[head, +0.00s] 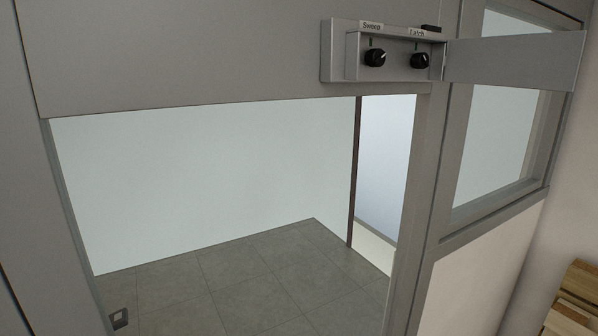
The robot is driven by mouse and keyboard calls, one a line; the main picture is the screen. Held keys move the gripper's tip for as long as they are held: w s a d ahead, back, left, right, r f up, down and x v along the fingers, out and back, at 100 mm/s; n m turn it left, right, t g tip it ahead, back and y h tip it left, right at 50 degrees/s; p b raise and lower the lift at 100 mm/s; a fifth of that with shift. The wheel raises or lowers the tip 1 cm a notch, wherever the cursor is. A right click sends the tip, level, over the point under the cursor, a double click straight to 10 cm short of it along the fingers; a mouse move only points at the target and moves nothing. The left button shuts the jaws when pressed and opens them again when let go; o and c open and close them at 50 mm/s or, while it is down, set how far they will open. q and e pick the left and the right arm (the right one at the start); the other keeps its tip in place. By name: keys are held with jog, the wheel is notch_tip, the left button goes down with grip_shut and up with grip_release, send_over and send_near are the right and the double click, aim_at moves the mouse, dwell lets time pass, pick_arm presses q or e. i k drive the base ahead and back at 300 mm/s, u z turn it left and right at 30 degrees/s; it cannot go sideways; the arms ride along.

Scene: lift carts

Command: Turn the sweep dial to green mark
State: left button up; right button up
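The sweep dial (375,58) is a small black knob with a light pointer line, under the label "Sweep" (371,25). It sits on a grey control box (351,69) on the panel above the doorway. A similar black latch dial (420,61) is to its right, under the label "Latch" (417,33). A short dark mark shows above the sweep dial; I cannot make out a green mark at this size. Neither of my grippers is in view.
A grey plate (512,60) sticks out to the right of the box. Below is an opening with a tiled floor (240,275) and a pale wall (210,180). A window (492,130) is at the right. Wooden pieces (575,305) lie at the lower right.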

aim_at(374, 57)
jog(key=z, duration=2.25)
jog(key=i, duration=2.05)
jog(key=u, duration=3.2)
